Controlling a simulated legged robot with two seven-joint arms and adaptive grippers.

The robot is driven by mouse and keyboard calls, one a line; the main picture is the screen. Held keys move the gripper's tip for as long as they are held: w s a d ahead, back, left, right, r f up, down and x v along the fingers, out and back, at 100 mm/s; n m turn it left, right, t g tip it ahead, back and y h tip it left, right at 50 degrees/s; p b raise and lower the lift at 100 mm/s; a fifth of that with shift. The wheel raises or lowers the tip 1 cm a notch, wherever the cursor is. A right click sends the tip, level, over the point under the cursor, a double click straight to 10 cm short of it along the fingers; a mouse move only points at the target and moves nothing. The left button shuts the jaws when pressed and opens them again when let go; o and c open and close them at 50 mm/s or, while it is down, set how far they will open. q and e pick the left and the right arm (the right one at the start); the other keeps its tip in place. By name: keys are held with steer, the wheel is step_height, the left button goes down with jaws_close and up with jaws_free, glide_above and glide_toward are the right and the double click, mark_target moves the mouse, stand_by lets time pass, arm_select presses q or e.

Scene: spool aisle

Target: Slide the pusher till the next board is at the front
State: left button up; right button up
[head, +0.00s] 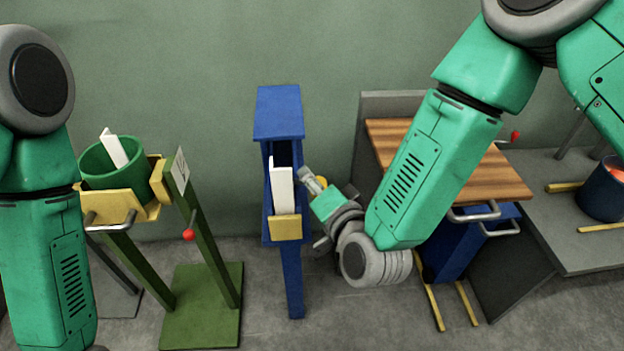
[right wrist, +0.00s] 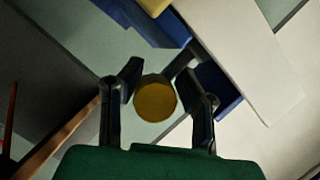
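A narrow blue stand (head: 280,112) stands upright in the middle of the head view. A white board (head: 282,187) stands in its slot behind a yellow front lip (head: 285,228). A round yellow knob, apparently the pusher's, sticks out on the stand's right side and shows end-on in the right wrist view (right wrist: 155,98). My right gripper (right wrist: 157,88) is at that side with its fingers apart, one on each side of the knob. A gap shows beside the knob, and I see no firm grip. The white board also crosses the right wrist view (right wrist: 245,55). My left gripper is out of view.
Left of the stand, a green bucket (head: 122,172) with a white piece in it sits in a yellow holder (head: 128,210) on a green post stand. At right are a wood-topped bench (head: 450,165) and a dark blue bucket (head: 603,190). Floor is clear between the stands.

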steer(key=o, duration=0.4)
steer(key=shift+s+d+f, duration=0.15)
steer(key=shift+d+f, duration=0.05)
steer(key=shift+f, duration=0.3)
steer(key=shift+c, duration=0.2)
steer(key=shift+r, duration=0.2)
steer(key=v, duration=1.1)
steer(key=shift+s+d, duration=0.2)
steer(key=shift+s, duration=0.15)
steer(key=shift+r, duration=0.1)
steer(key=s+d+f+n+g+h, duration=0.1)
steer(key=d+f+n+g, duration=0.1)
steer(key=f, duration=0.3)
steer(key=s+d+f+n+g, duration=0.1)
steer(key=s+d+f+g, duration=0.1)
steer(key=f, duration=0.3)
steer(key=s+d+f+n+g+h, duration=0.4)
steer(key=s+d+f+g, duration=0.6)
steer(key=s+d, duration=0.5)
step_height(320, 180, down, 2)
steer(key=shift+s+d+f+n, duration=0.15)
steer(key=shift+d+f+n, duration=0.1)
steer(key=shift+d+n, duration=0.35)
